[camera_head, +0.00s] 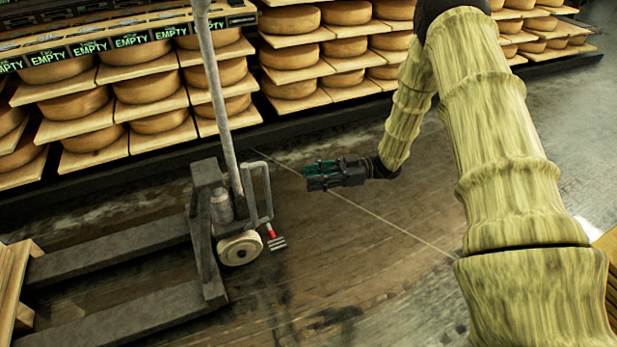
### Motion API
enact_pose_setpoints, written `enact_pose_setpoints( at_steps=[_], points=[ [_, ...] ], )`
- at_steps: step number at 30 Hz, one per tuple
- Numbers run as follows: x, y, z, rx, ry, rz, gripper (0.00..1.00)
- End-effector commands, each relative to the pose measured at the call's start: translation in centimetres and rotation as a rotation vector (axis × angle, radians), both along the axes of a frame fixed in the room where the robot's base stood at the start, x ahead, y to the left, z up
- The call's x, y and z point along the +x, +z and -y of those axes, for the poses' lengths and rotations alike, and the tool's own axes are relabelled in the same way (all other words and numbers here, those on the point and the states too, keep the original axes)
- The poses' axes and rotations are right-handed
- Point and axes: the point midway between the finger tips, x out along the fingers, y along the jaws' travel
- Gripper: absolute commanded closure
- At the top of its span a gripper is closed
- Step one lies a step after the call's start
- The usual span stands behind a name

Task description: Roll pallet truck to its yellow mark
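The grey pallet truck (206,240) stands on the floor at the left, its forks (115,250) pointing left. Its tall handle pole (214,95) rises upright and leaves the top of the view. A pale wheel (240,248) and a small red-tipped pedal (271,231) show at its right end. My gripper (312,177) is to the right of the truck, apart from it, with its dark green fingers pointing left. I cannot tell how far apart the fingers are. No yellow floor mark is clearly visible.
Shelves of cheese wheels (290,52) run along the back, with "EMPTY" labels (131,40) at upper left. A wooden pallet or crate (12,285) stands at the lower left. A thin pale line (355,205) crosses the floor. The floor (350,265) in the middle is clear.

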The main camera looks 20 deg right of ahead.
Motion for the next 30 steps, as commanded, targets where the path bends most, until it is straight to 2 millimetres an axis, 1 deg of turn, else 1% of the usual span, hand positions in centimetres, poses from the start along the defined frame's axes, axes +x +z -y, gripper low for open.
enact_pose_setpoints(
  at_steps=[7,8,12,14,19,23,30],
  points=[
    [0.0,0.2,-0.1,0.0,0.0,0.0,0.65],
    [0.0,0.5,-0.3,0.0,0.001,0.0,0.65],
    [-0.1,3.1,-1.8,-0.001,0.004,-0.002,0.65],
    [-0.1,3.9,-2.4,-0.002,0.004,-0.002,0.65],
    [-0.1,3.5,-3.5,-0.002,0.004,-0.004,0.65],
    [0.1,3.5,-5.3,-0.001,0.005,-0.003,0.65],
    [0.6,3.5,-9.2,-0.002,0.005,-0.003,0.65]
  ],
)
